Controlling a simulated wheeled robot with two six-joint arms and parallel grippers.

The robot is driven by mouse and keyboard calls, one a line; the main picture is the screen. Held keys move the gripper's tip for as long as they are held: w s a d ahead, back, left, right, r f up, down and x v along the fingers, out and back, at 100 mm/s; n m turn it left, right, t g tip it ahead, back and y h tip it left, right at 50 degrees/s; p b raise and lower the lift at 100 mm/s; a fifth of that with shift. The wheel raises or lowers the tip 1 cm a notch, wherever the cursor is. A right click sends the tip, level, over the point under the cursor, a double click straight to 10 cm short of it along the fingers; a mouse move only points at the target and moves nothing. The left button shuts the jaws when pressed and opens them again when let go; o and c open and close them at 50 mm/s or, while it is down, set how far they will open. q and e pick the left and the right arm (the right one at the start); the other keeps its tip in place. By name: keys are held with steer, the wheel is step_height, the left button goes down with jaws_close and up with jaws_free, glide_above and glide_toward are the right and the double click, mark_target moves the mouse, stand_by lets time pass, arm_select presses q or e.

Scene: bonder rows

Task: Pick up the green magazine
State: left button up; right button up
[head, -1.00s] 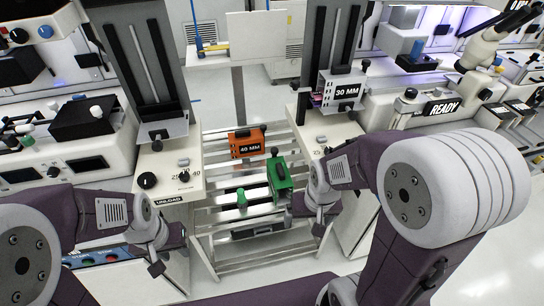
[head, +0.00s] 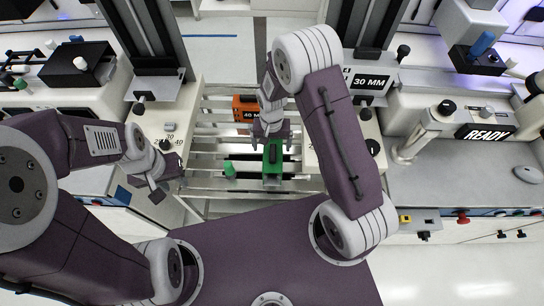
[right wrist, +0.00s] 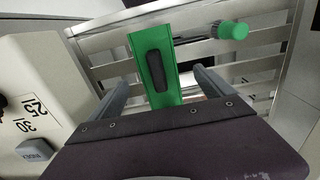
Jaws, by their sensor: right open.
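The green magazine (head: 272,158) stands on the slatted metal rack between the two machine cabinets. It has a black handle on top, seen clearly in the right wrist view (right wrist: 142,60). My right gripper (head: 270,133) is open above the back part of the magazine. In the right wrist view its two fingers (right wrist: 160,88) reach out on either side of the magazine's line; I cannot tell how far below them it sits. My left gripper (head: 160,186) hangs over the left cabinet's front, away from the magazine; its jaw opening is unclear.
An orange magazine marked 40 MM (head: 244,107) stands behind the green one, partly hidden by my right arm. A green knob (head: 229,170) is just left of the green magazine. Cabinets flank the rack; the right one (head: 330,158) is close.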

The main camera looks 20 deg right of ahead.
mark_target(274, 149)
steer(key=f, duration=0.3)
steer(key=shift+w+d, duration=0.2)
steer(key=shift+d, duration=0.15)
steer(key=shift+w+d+f, duration=0.15)
steer(key=shift+f, duration=0.05)
steer(key=f, duration=0.4)
steer(key=shift+a+f, duration=0.15)
steer(key=shift+a, duration=0.1)
steer(key=shift+d+f, duration=0.1)
steer(key=shift+f, duration=0.3)
steer(key=shift+r, duration=0.1)
steer(key=c, duration=0.9)
jaws_close()
step_height(274, 149, up, 10)
steer(key=shift+r, duration=0.1)
arm_select(q)
steer(key=shift+w+d+r, duration=0.2)
steer(key=shift+w+d, duration=0.1)
steer(key=shift+d, duration=0.05)
